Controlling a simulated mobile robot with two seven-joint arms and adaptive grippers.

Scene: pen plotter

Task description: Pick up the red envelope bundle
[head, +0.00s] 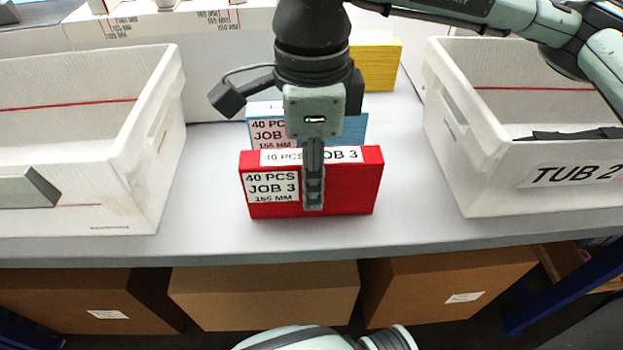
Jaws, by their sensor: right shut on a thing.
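The red envelope bundle (345,192) stands upright on the grey table in the middle of the head view. Its white labels read "40 PCS JOB 3" and "166 MM" or similar. My right gripper (313,180) comes down from above and is shut on the red bundle, with one finger over its front face. The other finger is hidden behind the bundle. I cannot tell whether the bundle is clear of the table.
A blue bundle (353,130) stands right behind the red one, and a yellow bundle (376,65) is farther back. A white tub (125,180) is at left and the "TUB 2" tub (500,190) at right. Cardboard boxes (265,295) sit below the table (420,222).

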